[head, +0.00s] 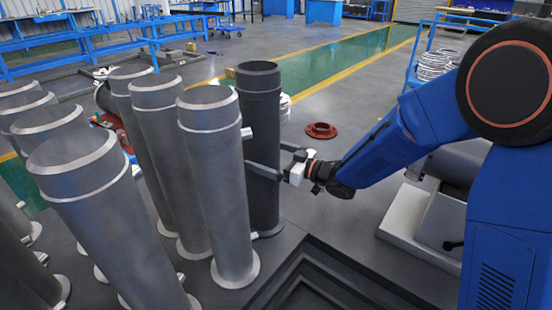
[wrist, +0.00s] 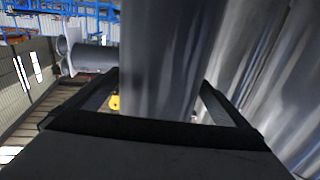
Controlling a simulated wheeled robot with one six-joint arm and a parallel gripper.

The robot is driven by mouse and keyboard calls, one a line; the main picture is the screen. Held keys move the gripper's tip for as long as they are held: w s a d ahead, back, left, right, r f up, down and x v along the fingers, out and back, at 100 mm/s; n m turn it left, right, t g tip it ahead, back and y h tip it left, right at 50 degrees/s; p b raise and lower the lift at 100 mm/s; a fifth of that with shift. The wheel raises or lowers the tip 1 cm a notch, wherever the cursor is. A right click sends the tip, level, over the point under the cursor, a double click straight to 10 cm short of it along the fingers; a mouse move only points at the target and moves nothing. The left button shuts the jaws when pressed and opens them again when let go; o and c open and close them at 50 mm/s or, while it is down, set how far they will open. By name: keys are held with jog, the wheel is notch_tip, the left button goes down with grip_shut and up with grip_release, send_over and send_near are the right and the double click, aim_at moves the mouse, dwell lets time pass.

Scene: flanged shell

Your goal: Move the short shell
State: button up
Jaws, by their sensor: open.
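A dark grey flanged shell (head: 260,115) stands upright at the back right of the shell group in the head view. My gripper (head: 264,156) reaches it from the right at about mid-height. In the wrist view a grey shell (wrist: 160,60) rises between the two fingers of the gripper (wrist: 158,88). The fingers are apart, one on each side of it, with a visible gap on the left. Contact cannot be made out. Which shell is the short one is not clear from these views.
Several lighter grey shells crowd to the left, the closest (head: 215,185) just in front of the dark one. A dark stepped recess (head: 315,285) lies in front. A red flange (head: 321,131) lies on the floor behind. A grey machine on a pale base (head: 405,220) stands right.

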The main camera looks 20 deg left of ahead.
jog(key=shift+w+a, duration=0.15)
jog(key=shift+a, duration=0.3)
jog(key=c, duration=1.9)
jog(key=shift+o, duration=0.2)
jog(key=shift+s, duration=0.2)
